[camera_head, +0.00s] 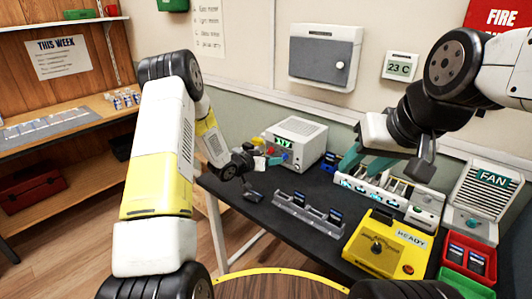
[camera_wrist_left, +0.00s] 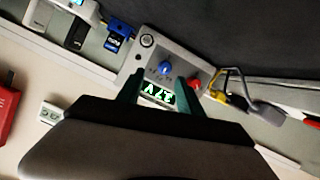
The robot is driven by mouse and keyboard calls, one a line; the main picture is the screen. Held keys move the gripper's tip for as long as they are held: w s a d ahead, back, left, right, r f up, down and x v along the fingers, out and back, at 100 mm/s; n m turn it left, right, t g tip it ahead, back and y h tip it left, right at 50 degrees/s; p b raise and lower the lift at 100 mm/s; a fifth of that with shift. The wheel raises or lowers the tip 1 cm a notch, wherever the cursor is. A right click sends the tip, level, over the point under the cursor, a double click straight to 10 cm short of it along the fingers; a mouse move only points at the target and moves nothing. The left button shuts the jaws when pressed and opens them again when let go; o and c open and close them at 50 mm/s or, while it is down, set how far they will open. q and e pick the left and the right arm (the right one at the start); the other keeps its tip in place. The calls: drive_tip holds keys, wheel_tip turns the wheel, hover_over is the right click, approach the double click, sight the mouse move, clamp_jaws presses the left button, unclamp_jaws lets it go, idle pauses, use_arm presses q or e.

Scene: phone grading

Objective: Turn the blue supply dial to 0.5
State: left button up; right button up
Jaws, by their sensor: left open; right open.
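The grey supply box (camera_head: 300,132) stands at the back of the dark table, its lit green display facing my left gripper (camera_head: 264,160). In the left wrist view the blue supply dial (camera_wrist_left: 165,68) is on the box's front panel, beside a red knob (camera_wrist_left: 194,84) and the lit display (camera_wrist_left: 157,94). My left gripper (camera_wrist_left: 160,80) is open, its teal fingers on either side of the dial in this view. I cannot tell whether they touch it. The dial's setting is too small to read. My right gripper (camera_head: 386,160) is open over the white fixture and far from the dial.
A white slotted fixture (camera_head: 392,189) lies under my right gripper. A grey phone rack (camera_head: 305,212), a yellow READY box (camera_head: 385,245), a FAN unit (camera_head: 485,195) and a red bin (camera_head: 470,262) fill the table's front and right. Cables run beside the supply box.

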sight(284, 157)
use_arm(q)
drive_tip(key=shift+n, duration=0.3)
drive_tip(key=x, duration=0.5)
drive_tip(key=a+x, duration=0.1)
drive_tip(key=x, duration=0.1)
drive_tip(key=shift+w+d+f, duration=0.1)
drive_tip(key=shift+w, duration=0.45)
clamp_jaws()
